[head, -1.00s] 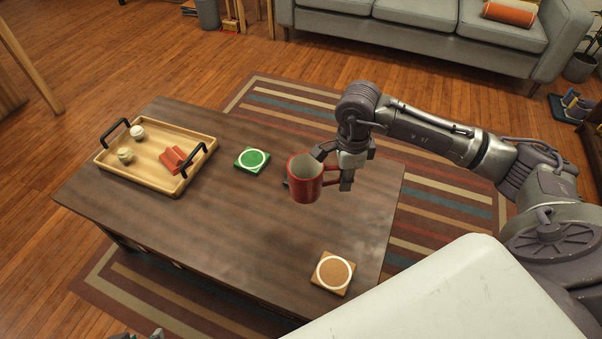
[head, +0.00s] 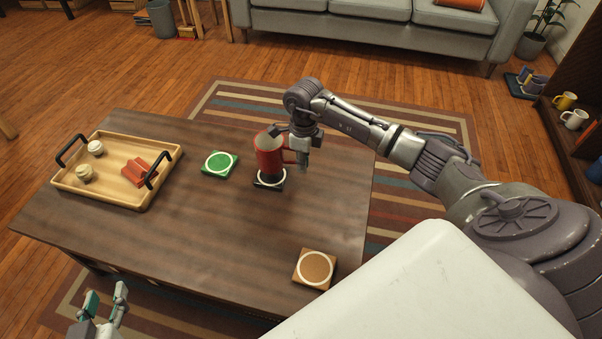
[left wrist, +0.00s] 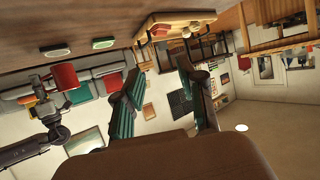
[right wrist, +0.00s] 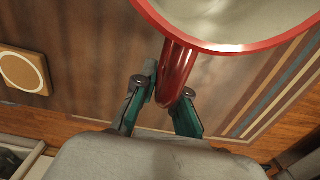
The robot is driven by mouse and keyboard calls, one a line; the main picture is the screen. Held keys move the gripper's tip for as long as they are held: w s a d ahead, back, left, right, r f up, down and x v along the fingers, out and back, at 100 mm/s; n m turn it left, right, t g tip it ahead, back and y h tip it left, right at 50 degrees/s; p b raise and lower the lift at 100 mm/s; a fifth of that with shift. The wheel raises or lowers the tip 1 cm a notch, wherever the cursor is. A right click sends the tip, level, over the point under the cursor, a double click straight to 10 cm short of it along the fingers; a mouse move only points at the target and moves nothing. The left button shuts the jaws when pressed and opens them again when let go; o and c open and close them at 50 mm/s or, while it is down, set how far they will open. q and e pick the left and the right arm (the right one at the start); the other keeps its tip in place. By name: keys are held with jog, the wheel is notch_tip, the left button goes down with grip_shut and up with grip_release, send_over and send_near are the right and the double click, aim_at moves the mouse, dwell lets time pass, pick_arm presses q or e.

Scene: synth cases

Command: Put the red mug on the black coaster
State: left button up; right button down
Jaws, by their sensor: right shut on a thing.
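The red mug (head: 268,160) is upright, held by its handle in my right gripper (head: 303,158). In the right wrist view, the fingers (right wrist: 163,105) close on the red handle (right wrist: 176,72), with the mug's rim beyond. The black coaster (head: 270,185), with a white ring, lies on the table under the mug, which partly hides it. The left wrist view is upside down and shows a gap between the mug (left wrist: 64,77) and the tabletop. My left gripper (head: 106,291) is open and empty off the table's near left edge; its spread fingers show in its wrist view (left wrist: 160,72).
A green coaster (head: 219,164) lies left of the black one. A brown coaster (head: 314,268) lies near the table's front right. A wooden tray (head: 128,202) with black handles holds small pale items and a red item. The table's middle (head: 205,225) is clear.

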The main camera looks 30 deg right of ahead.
jog(key=shift+w+f, duration=0.35)
notch_tip(320, 180, down, 4)
jog(key=shift+r+b, duration=0.25)
jog(key=shift+b, duration=0.45)
pick_arm(q)
notch_tip(320, 180, up, 6)
jog(key=w+d+t+h, duration=0.1)
jog(key=w+t, duration=0.1)
jog(key=t, duration=0.2)
jog(key=shift+d+r, duration=0.15)
jog(key=shift+d, duration=0.15)
jog(key=shift+w, duration=0.15)
pick_arm(e)
jog(key=shift+f, duration=0.1)
jog(key=c, duration=1.2)
grip_release()
pick_arm(q)
jog(key=shift+r, duration=0.25)
